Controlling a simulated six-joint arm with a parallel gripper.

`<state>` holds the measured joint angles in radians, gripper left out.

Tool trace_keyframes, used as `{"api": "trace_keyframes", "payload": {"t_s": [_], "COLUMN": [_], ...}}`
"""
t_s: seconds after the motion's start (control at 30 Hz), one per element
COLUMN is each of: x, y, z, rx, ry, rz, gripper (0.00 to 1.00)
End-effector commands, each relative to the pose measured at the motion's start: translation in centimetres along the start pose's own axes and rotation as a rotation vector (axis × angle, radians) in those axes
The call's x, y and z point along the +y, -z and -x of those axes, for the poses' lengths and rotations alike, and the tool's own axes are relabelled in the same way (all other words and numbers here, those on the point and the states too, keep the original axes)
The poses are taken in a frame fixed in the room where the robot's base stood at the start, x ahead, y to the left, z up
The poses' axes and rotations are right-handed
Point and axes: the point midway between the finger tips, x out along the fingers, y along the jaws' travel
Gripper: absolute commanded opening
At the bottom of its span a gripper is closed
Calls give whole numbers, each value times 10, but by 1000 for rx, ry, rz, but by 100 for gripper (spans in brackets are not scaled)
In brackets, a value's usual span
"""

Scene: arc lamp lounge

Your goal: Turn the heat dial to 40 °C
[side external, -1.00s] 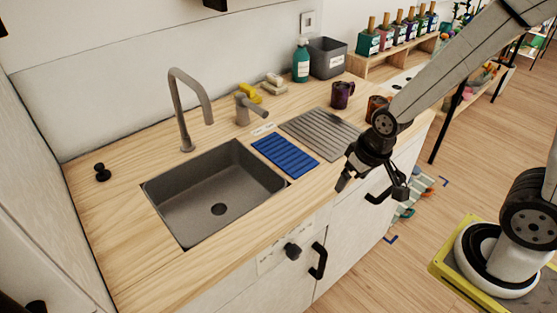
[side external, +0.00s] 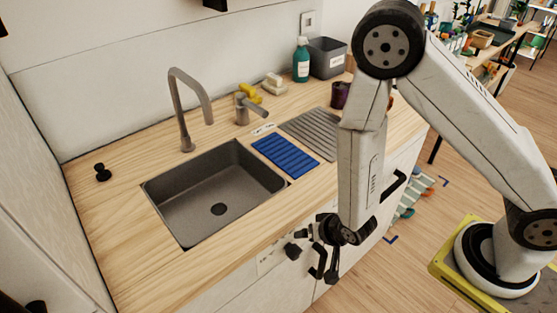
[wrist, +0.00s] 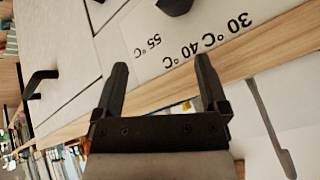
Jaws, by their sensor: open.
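The heat dial (side external: 292,251) is a black knob on a white panel (side external: 268,262) on the front of the counter. In the wrist view only part of the dial (wrist: 175,5) shows at the top edge. The printed marks 30 °C, 40 °C (wrist: 203,45) and 55 °C appear upside down below it. I cannot tell which mark the dial points to. My gripper (side external: 319,248) is just right of the dial, apart from it. In the wrist view my gripper (wrist: 162,63) is open and empty, its fingers towards the panel.
A black door handle (side external: 318,262) is close beside my gripper, and another handle (side external: 394,186) is farther right. The counter (side external: 120,215) holds a sink (side external: 172,205), a tap (side external: 185,115), a blue mat (side external: 285,157) and a grey drainer (side external: 310,130).

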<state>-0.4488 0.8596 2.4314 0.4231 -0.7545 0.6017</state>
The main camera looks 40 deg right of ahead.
Motion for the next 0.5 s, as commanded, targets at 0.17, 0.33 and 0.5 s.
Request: {"api": "trace_keyframes", "payload": {"t_s": [0.17, 0.33, 0.5], "x": [0, 2, 6], "y": [-19, -35, -52], "z": [-13, -21, -22], "rx": [98, 208, 316], "ry": [49, 115, 196], "rz": [39, 88, 150], "gripper": [93, 93, 93]}}
